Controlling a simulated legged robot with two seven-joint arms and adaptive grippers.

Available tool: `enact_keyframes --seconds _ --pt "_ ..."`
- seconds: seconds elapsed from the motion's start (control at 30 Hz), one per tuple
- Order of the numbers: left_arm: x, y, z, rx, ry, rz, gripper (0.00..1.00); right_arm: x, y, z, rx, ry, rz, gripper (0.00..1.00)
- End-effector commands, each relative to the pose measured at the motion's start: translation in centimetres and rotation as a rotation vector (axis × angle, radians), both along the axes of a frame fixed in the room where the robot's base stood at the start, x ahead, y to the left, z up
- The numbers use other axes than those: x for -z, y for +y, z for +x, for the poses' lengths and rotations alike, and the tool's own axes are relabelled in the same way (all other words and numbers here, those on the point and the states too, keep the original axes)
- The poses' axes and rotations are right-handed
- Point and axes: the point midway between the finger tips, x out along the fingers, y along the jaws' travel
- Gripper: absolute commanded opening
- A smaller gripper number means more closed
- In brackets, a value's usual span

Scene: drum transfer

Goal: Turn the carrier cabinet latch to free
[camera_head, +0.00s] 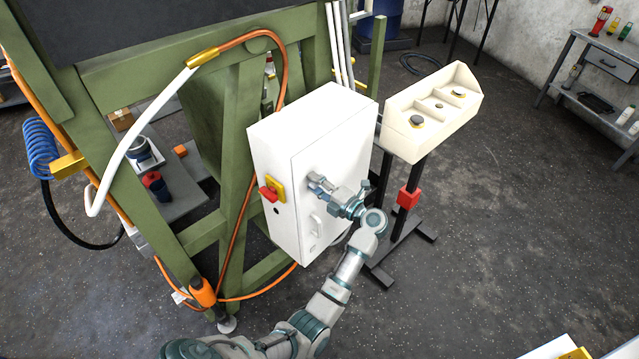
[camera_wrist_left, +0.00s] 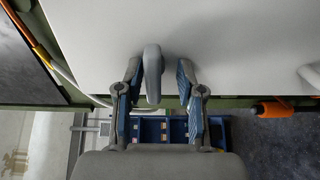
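The white carrier cabinet (camera_head: 335,140) hangs beside the green frame, its door facing me. The wrist view shows the gripper (camera_wrist_left: 158,85) open, one finger on each side of the grey latch handle (camera_wrist_left: 152,72). The handle lies lengthwise between the fingers, nearer the left one, with a visible gap to the right one. In the head view the gripper largely hides the latch. My right gripper is not in view.
A red and yellow switch (camera_head: 272,190) sits on the cabinet's left edge. A pale handle (camera_head: 316,222) is lower on the door. An orange hose (camera_head: 236,240) runs along the green frame (camera_head: 190,140).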

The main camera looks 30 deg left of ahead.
Motion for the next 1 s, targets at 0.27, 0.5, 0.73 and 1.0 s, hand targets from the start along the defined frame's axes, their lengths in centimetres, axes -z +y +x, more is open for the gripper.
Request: enact_keyframes --seconds 0.27,0.5,0.73,1.0 --pt "-0.5 -0.5 0.1 0.005 -0.006 0.007 0.4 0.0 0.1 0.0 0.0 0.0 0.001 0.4" --pt "-0.6 -0.5 0.1 0.007 -0.007 0.008 0.4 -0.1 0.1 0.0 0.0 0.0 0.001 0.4" --pt "-0.4 -2.6 -0.2 0.009 -0.007 0.005 0.4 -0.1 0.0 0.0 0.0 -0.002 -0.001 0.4" --pt "-0.3 -6.9 -0.9 0.007 -0.005 0.005 0.4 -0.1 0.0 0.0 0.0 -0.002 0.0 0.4"
